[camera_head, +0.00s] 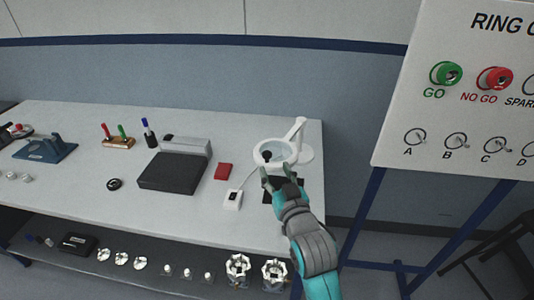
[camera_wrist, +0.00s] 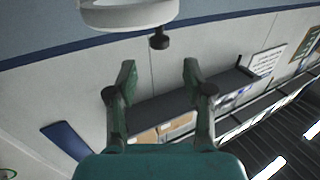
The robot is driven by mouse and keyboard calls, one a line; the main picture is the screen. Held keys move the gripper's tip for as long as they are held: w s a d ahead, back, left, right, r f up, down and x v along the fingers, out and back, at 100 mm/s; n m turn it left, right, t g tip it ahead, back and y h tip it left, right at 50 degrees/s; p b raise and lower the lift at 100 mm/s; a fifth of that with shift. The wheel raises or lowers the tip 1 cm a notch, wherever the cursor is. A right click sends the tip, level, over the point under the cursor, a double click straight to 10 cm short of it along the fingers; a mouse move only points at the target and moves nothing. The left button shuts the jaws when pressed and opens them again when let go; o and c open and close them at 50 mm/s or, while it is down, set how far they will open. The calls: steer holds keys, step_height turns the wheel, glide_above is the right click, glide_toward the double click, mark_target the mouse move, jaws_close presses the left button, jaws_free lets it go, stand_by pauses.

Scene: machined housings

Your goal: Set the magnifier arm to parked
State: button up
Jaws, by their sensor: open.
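The magnifier (camera_head: 291,147) is white, with a round lens head and a jointed arm on a round base. It stands at the right end of the bench. A black knob (camera_head: 266,155) sits at the front of the lens ring. My gripper (camera_head: 277,172) is open just in front of the lens head, with its fingers on either side below the knob. In the wrist view the white lens ring (camera_wrist: 130,14) crosses the top, and the knob (camera_wrist: 159,41) hangs beyond and between my open, empty fingertips (camera_wrist: 159,68). I cannot tell whether they touch anything.
A white box with a cable (camera_head: 233,199), a red block (camera_head: 223,171) and a black-topped plate (camera_head: 172,172) are to the left. The gauge board (camera_head: 455,110) stands right of the bench. Machined parts lie on the lower shelf.

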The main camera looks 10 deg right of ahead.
mark_target(268, 157)
steer(key=w, duration=0.8)
steer(key=shift+w+a, duration=0.1)
steer(key=shift+a, duration=0.3)
jaws_close()
